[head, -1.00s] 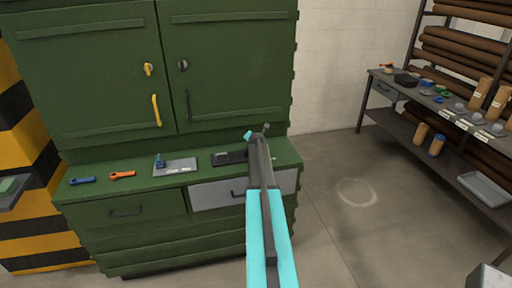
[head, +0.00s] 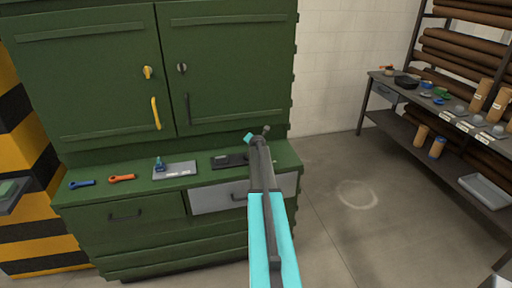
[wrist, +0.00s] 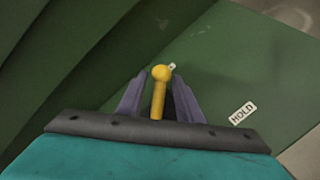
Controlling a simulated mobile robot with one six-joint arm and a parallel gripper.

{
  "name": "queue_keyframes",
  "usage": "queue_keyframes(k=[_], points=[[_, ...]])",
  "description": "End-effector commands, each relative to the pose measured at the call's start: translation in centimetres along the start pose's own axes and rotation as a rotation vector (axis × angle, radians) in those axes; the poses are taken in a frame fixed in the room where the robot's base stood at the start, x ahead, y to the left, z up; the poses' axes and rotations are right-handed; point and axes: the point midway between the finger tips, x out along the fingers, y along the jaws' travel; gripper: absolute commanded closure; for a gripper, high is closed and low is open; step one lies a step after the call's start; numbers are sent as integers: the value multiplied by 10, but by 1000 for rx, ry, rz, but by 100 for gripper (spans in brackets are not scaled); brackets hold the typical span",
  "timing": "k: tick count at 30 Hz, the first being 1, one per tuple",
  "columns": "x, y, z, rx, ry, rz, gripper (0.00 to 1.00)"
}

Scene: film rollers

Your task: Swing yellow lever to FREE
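The yellow lever (wrist: 158,97) has a round knob and shows in the wrist view between my gripper's two purple fingers. My gripper (wrist: 160,74) is open around it, with a finger on each side. I cannot tell whether either finger touches it. A white HOLD label (wrist: 242,113) lies on the green surface to the right. A second small pale label (wrist: 172,66) is mostly hidden behind the knob, and its text is unreadable. In the head view my gripper (head: 257,134) is over the right end of the green cabinet's counter, and the lever cannot be made out.
The green cabinet's counter (head: 130,193) holds a blue wrench (head: 82,184), an orange wrench (head: 122,178), a grey plate (head: 174,171) and a dark plate (head: 230,161). A shelf rack (head: 430,160) stands at the right. The floor between is clear.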

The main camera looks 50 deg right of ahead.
Motion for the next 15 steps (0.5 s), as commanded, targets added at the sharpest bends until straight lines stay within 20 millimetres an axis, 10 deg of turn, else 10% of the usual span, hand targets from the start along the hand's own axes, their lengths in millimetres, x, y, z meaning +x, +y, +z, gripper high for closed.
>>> queue_keyframes(k=[15], points=[[-42,-2,-1,1,-2,1,68]])
